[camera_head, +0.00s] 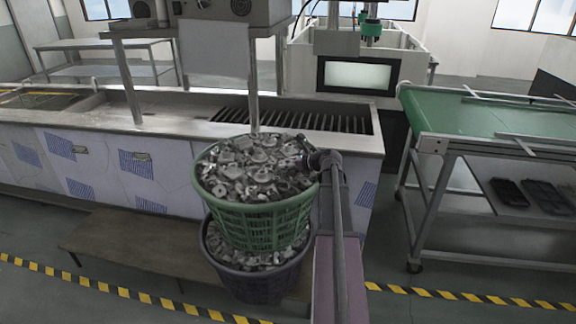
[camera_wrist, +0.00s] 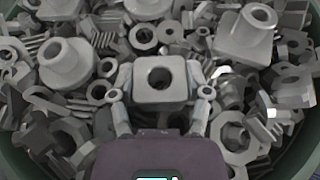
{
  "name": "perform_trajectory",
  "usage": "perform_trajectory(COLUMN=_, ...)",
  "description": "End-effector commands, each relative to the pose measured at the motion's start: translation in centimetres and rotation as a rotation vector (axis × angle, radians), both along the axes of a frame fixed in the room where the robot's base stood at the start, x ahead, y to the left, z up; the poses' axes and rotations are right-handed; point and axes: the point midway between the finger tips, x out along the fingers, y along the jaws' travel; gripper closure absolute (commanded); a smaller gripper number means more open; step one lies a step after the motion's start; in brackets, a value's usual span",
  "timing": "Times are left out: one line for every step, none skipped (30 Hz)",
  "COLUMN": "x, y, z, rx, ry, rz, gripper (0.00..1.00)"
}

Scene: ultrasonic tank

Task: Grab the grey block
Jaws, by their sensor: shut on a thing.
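In the wrist view, the grey block (camera_wrist: 161,97), a rounded square piece with a round hole, sits between the two fingers of my gripper (camera_wrist: 161,84). The fingers are shut on its left and right sides. Many similar grey metal parts lie around and beneath it. I cannot tell whether the block is clear of them. In the head view, my gripper (camera_head: 308,152) is at the right side of the green basket (camera_head: 262,222), over the heap of parts. The block cannot be made out there.
The green basket stands on a dark basket (camera_head: 262,286) that also holds grey parts. Behind is a long metal tank (camera_head: 180,112) with a slatted section. A low wooden bench (camera_head: 130,245) is at left. A green-topped conveyor table (camera_head: 480,120) stands at right, with open floor before it.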

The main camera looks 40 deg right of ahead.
Motion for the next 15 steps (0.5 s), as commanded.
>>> perform_trajectory(x=0.0, y=0.1, z=-0.2, rx=-0.004, ry=0.006, rz=0.003, gripper=0.92)
perform_trajectory(x=0.0, y=0.1, z=-0.1, rx=-0.004, ry=0.006, rz=0.003, gripper=0.92)
perform_trajectory(x=0.0, y=0.1, z=-0.1, rx=-0.005, ry=0.006, rz=0.003, gripper=0.92)
perform_trajectory(x=0.0, y=0.1, z=0.0, rx=-0.005, ry=0.006, rz=0.003, gripper=0.92)
perform_trajectory(x=0.0, y=0.1, z=0.0, rx=-0.005, ry=0.006, rz=0.003, gripper=0.92)
perform_trajectory(x=0.0, y=0.1, z=0.2, rx=-0.005, ry=0.006, rz=0.003, gripper=0.92)
perform_trajectory(x=0.0, y=0.1, z=0.3, rx=-0.005, ry=0.006, rz=0.003, gripper=0.92)
perform_trajectory(x=0.0, y=0.1, z=0.4, rx=-0.004, ry=0.005, rz=0.003, gripper=0.92)
perform_trajectory(x=0.0, y=0.0, z=0.6, rx=-0.004, ry=0.005, rz=0.003, gripper=0.92)
perform_trajectory(x=0.0, y=0.0, z=0.8, rx=-0.003, ry=0.004, rz=0.003, gripper=0.92)
perform_trajectory(x=0.0, y=0.0, z=0.9, rx=-0.004, ry=0.004, rz=0.002, gripper=0.93)
perform_trajectory(x=0.0, y=0.0, z=1.2, rx=-0.004, ry=0.004, rz=0.002, gripper=0.93)
perform_trajectory(x=0.0, y=0.0, z=1.4, rx=-0.003, ry=0.003, rz=0.002, gripper=0.93)
perform_trajectory(x=0.0, y=0.0, z=1.6, rx=-0.003, ry=0.003, rz=0.002, gripper=0.93)
perform_trajectory(x=0.0, y=0.0, z=2.0, rx=-0.003, ry=0.003, rz=0.002, gripper=0.93)
